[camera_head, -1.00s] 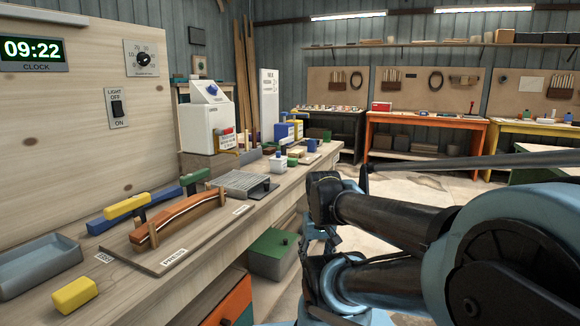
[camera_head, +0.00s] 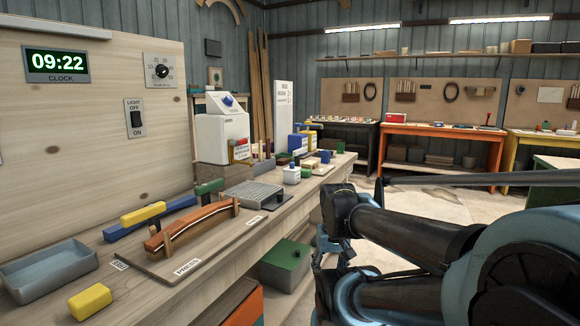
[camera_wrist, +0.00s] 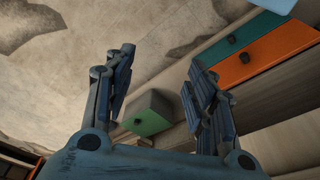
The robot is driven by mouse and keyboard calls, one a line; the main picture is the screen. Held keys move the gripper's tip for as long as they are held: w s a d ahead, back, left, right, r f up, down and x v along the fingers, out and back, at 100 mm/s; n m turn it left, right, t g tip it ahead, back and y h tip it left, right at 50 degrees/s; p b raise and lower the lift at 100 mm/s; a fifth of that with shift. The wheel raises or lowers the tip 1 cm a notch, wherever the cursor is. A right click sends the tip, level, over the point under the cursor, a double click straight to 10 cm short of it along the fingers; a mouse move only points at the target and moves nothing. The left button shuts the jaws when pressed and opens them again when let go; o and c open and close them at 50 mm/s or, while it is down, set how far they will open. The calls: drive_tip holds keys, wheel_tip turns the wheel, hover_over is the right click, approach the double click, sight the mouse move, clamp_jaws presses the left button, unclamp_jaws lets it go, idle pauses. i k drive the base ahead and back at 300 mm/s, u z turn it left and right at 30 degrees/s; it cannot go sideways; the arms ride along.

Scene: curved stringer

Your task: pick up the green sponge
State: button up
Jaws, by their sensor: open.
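No object is clearly recognisable as a green sponge. In the head view my arm is at the right, beyond the bench's front edge and away from both green blocks.
The workbench (camera_head: 225,255) carries a grey tray (camera_head: 50,268), a yellow block (camera_head: 90,301), the curved stringer (camera_head: 190,226), a grey rack (camera_head: 253,195) and a white carton-shaped container (camera_head: 220,135). The floor behind my arm is open.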

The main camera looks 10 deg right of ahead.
sight(306, 173)
drive_tip(key=u, duration=0.05)
drive_tip(key=k, duration=1.05)
drive_tip(key=z, duration=0.95)
drive_tip(key=i, duration=2.05)
drive_tip(key=u, duration=0.7)
drive_tip(key=i, duration=0.4)
drive_tip(key=u, duration=0.35)
